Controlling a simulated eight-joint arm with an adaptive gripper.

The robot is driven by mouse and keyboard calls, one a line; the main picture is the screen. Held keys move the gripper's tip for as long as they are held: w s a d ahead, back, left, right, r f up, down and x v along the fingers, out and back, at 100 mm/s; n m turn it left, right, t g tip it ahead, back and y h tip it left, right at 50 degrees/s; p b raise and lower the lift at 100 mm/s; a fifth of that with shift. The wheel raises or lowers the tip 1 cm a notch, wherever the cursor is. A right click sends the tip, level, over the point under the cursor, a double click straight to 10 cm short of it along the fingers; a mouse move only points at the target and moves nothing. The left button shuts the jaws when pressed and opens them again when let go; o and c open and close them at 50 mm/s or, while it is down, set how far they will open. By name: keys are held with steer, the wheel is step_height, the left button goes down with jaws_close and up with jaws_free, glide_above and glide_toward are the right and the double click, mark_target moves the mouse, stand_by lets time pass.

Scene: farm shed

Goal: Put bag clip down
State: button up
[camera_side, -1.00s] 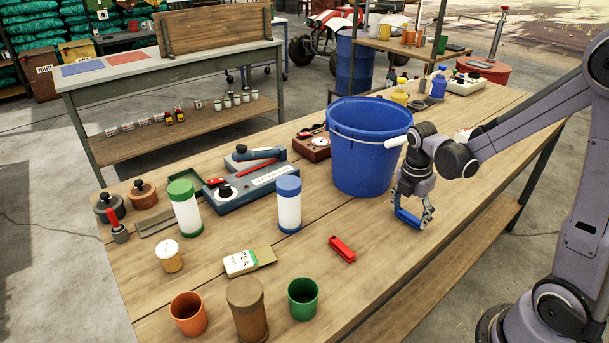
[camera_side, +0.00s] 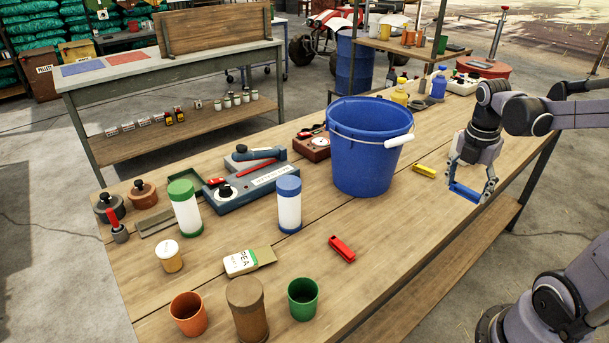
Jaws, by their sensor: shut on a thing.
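My gripper (camera_side: 470,188) is at the right of the bench, near its front edge and right of the blue bucket. It is shut on a blue bag clip (camera_side: 465,193), which lies crosswise between the fingertips. The clip appears raised over the wooden bench top (camera_side: 390,225); its exact height is hard to tell. A yellow clip (camera_side: 425,171) lies on the bench between the bucket and my gripper. A red clip (camera_side: 341,249) lies on the bench, front of the bucket.
The tall blue bucket (camera_side: 364,150) stands left of my gripper, its white handle grip (camera_side: 399,141) sticking out toward it. The bench between red clip and gripper is clear.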

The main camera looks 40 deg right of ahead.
mark_target(469, 189)
steer(key=shift+s+d+r, duration=0.2)
steer(key=shift+r, duration=0.15)
step_height(469, 189, up, 10)
steer(key=w+a+r, duration=0.1)
steer(key=w+a, duration=0.1)
steer(key=w, duration=1.3)
steer(key=w+a, duration=0.2)
steer(key=w, duration=1.2)
steer(key=shift+w+a+f, duration=0.1)
steer(key=shift+w+f, duration=0.05)
steer(key=shift+f, duration=3.45)
steer(key=shift+w+a+f, duration=0.1)
steer(key=shift+f, duration=3.5)
steer(key=shift+w+f, duration=0.15)
steer(key=shift+f, duration=3.45)
steer(key=shift+f, duration=0.2)
steer(key=o, duration=0.9)
steer(key=shift+c, duration=0.2)
